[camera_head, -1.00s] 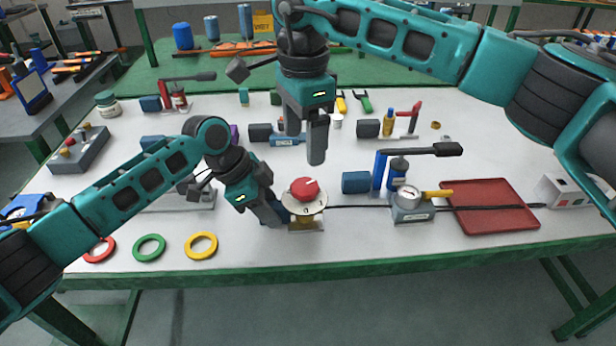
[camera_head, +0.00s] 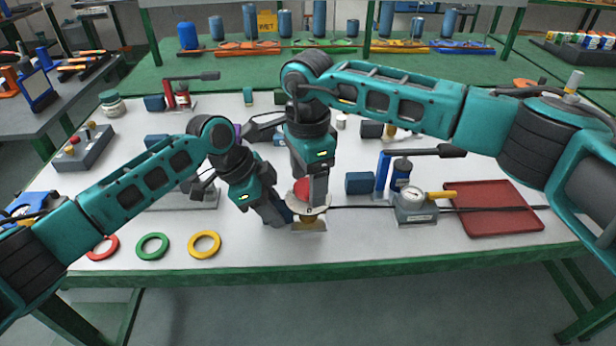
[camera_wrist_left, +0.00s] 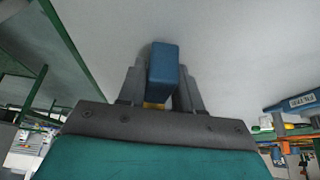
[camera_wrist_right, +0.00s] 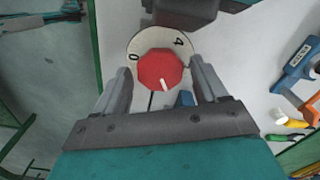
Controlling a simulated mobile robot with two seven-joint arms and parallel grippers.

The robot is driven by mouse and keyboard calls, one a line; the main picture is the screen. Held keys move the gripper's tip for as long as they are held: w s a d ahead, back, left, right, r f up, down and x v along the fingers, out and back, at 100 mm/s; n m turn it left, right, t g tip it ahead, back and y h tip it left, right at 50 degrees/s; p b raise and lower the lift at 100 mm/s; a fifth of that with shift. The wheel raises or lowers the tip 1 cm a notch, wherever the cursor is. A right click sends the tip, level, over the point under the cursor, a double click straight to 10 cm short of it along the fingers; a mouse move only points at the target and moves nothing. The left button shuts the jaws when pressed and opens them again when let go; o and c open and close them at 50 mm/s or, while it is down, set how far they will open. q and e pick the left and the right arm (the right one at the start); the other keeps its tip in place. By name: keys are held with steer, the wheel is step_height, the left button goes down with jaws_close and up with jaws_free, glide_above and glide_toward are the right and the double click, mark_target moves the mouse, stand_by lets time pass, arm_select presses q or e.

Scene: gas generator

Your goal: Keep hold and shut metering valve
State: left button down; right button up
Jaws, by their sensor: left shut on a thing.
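The metering valve has a red knob (camera_head: 301,190) over a pale dial plate (camera_head: 322,211) and a brass-coloured body (camera_head: 309,224). In the right wrist view the red knob (camera_wrist_right: 160,69) shows a white pointer mark towards the bottom of the picture, and the dial (camera_wrist_right: 140,46) shows 0 and 4. My right gripper (camera_wrist_right: 161,88) is open, its fingers on either side of the knob with gaps. In the head view the right gripper (camera_head: 307,198) partly hides the knob. My left gripper (camera_head: 277,216) is shut on a blue block (camera_wrist_left: 163,66) at the valve's left side.
Right of the valve stand a blue block (camera_head: 359,183), a lever-topped blue device (camera_head: 400,175), a gauge box (camera_head: 415,206) and a red tray (camera_head: 492,208). Yellow (camera_head: 205,244), green (camera_head: 152,246) and red rings lie at front left. The table's front edge is close below the valve.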

steer(key=c, duration=0.9)
steer(key=shift+o, duration=0.2)
steer(key=shift+m, duration=0.3)
steer(key=m, duration=0.4)
steer(key=shift+m, duration=0.3)
steer(key=m, duration=0.4)
steer(key=shift+m, duration=0.3)
steer(key=m, duration=1.4)
